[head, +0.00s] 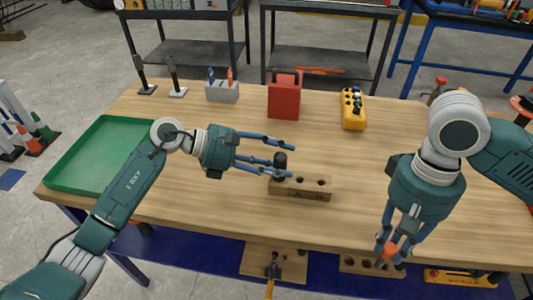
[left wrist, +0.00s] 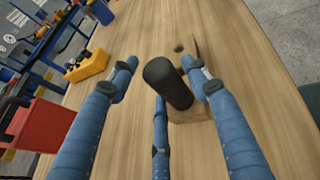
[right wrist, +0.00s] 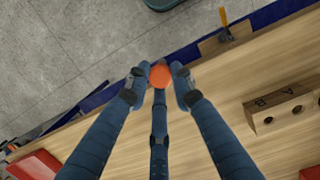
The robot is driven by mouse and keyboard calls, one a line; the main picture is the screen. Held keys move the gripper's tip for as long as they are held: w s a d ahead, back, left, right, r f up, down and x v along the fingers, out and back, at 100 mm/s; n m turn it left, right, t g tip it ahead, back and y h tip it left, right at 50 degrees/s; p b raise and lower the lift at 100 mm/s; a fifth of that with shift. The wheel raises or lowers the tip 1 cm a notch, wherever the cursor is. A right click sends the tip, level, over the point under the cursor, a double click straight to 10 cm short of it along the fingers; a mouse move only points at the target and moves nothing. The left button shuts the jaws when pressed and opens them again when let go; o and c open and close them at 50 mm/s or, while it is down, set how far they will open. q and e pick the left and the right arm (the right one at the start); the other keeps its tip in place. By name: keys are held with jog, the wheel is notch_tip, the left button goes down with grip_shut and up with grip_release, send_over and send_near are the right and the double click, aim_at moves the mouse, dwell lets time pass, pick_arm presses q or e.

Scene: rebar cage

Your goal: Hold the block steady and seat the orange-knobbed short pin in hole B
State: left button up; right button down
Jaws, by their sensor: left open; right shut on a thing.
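The wooden block (head: 318,190) lies near the middle of the table, with holes on top; letters A and B show on it in the right wrist view (right wrist: 285,112). A black-knobbed pin (head: 280,160) stands at the block's left end; its knob fills the middle of the left wrist view (left wrist: 166,84). My left gripper (head: 288,157) is open, its fingers on either side of the black knob, not visibly closed on it. My right gripper (right wrist: 160,84) is shut on the orange-knobbed pin (head: 389,250), near the table's front edge, right of the block. The pin's shaft is hidden.
A green tray (head: 75,178) is at the left. A red container (head: 284,100), a grey holder (head: 222,93) and a yellow box (head: 353,108) stand along the back. Boards with parts (head: 262,262) lie below the front edge. Table around the block is clear.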

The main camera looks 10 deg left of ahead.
pick_arm(q)
jog(key=shift+w+d+f, duration=0.1)
jog(key=shift+d, duration=0.05)
jog(key=shift+c, duration=0.5)
jog(key=c, duration=1)
jog(key=shift+c, duration=0.2)
pick_arm(e)
jog(key=w+a+r+m, duration=0.5)
jog(key=w+a+m, duration=0.1)
jog(key=w, duration=0.3)
jog(key=w+a+r+m+t+y, duration=0.1)
jog(key=w+a+r+m, duration=0.4)
jog(key=w+a+m, duration=0.2)
jog(key=shift+w+r+y, duration=0.25)
jog(key=shift+w+y, duration=0.05)
jog(key=shift+w, duration=0.8)
